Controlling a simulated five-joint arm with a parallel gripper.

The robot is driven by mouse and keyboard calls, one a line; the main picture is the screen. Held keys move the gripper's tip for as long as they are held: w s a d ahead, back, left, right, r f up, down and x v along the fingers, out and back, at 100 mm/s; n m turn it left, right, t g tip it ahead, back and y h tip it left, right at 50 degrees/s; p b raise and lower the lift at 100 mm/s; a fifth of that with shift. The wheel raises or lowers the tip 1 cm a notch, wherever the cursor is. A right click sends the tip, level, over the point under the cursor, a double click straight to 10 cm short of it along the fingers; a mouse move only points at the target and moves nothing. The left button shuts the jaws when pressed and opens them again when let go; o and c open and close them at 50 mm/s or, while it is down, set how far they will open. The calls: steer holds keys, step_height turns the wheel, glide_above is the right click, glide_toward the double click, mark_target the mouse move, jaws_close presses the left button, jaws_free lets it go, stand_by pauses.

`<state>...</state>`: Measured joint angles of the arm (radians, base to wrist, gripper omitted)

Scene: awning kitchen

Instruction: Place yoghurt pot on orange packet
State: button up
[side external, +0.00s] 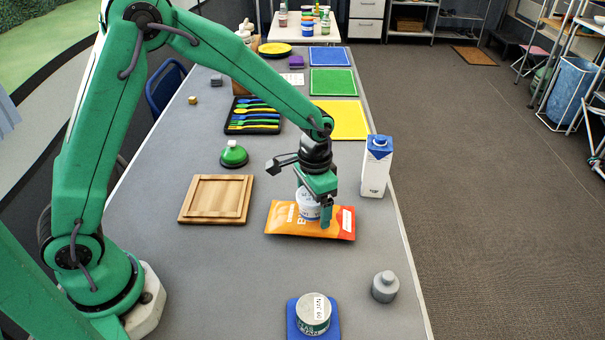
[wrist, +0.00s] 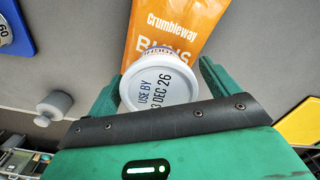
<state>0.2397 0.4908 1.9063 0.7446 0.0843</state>
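The yoghurt pot (side external: 307,206) is small and white, with blue print and a white lid. It is upright over the orange packet (side external: 285,218), its base at or very close to the packet's top. The packet lies flat on the grey worktop; the wrist view shows its printed face (wrist: 185,22) beyond the pot. My gripper (side external: 318,208) points down, with one finger in front of the pot's right side. In the wrist view the pot's lid (wrist: 159,90) sits between both fingers, which appear closed on its sides. The contact under the pot is hidden.
A milk carton (side external: 376,166) stands right of the packet near the edge. A wooden board (side external: 216,199) and a green-domed object (side external: 233,155) are left. A tin (side external: 313,313) on a blue mat and a grey weight (side external: 385,287) are in front.

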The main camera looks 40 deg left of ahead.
steer(key=shift+r, duration=0.1)
step_height(320, 180, up, 11)
steer(key=shift+r, duration=0.55)
stand_by(0.4)
steer(key=shift+r, duration=0.1)
stand_by(0.4)
steer(key=s+a+r+n+t, duration=0.2)
steer(key=s+a+r, duration=0.2)
steer(key=s, duration=0.6)
steer(key=s+a+r+n+t, duration=0.1)
steer(key=s+a+r+t, duration=0.2)
steer(key=s+a, duration=0.3)
steer(key=s+r, duration=0.1)
steer(key=s, duration=0.3)
steer(key=shift+a+n+t, duration=0.2)
steer(key=shift+n+t, duration=0.1)
steer(key=shift+n, duration=0.1)
